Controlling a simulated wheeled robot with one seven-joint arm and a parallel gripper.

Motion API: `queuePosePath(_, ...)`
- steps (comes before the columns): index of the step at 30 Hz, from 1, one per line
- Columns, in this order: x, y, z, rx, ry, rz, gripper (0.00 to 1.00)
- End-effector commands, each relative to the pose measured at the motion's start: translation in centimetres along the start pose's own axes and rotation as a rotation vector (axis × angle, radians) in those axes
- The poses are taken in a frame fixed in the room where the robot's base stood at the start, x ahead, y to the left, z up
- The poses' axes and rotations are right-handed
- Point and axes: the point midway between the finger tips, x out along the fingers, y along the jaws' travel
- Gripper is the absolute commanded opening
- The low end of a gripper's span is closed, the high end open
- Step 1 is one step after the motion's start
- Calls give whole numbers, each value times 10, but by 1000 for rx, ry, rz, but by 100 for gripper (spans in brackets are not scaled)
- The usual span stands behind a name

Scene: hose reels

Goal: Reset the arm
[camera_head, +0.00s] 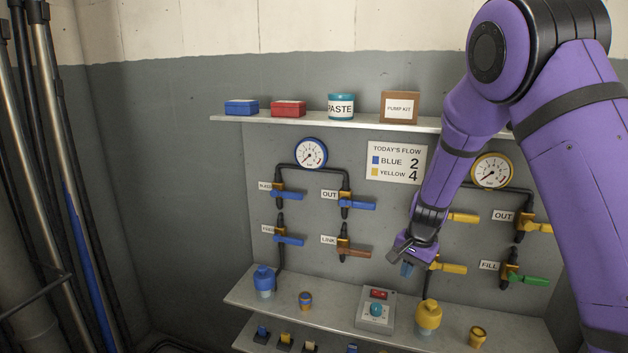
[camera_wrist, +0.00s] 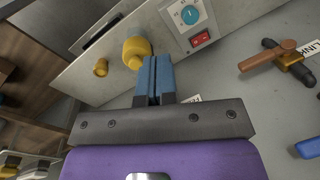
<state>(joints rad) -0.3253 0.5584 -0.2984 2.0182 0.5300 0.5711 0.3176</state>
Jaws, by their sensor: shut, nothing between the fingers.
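My gripper (camera_head: 407,269) is at the end of my purple arm, in front of the valve panel in the head view. In the wrist view its two blue fingers (camera_wrist: 154,78) are together with nothing between them. The fingertips show near the yellow bottle (camera_wrist: 136,50), which stands on the shelf; I cannot tell the distance. My arm hides part of the panel's yellow side in the head view.
The upper shelf (camera_head: 250,118) holds boxes and a paste tin (camera_head: 341,106). Blue-handled valves (camera_head: 289,240) and a brown-handled one (camera_head: 356,252) are at left. A green handle (camera_head: 529,280) is at right. The lower shelf bears a control box (camera_head: 375,310).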

Motion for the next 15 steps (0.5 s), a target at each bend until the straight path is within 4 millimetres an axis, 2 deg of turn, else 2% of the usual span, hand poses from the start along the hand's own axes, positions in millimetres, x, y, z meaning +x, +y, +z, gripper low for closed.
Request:
queuePosePath(1, -22, 2, 5, -20, 2, -22, 0)
queuePosePath(3, -46, 6, 11, -51, 5, -42, 0)
queuePosePath(8, -99, 20, 29, -125, 17, -83, 0)
queuePosePath(15, -170, 48, 61, -242, 54, -129, 0)
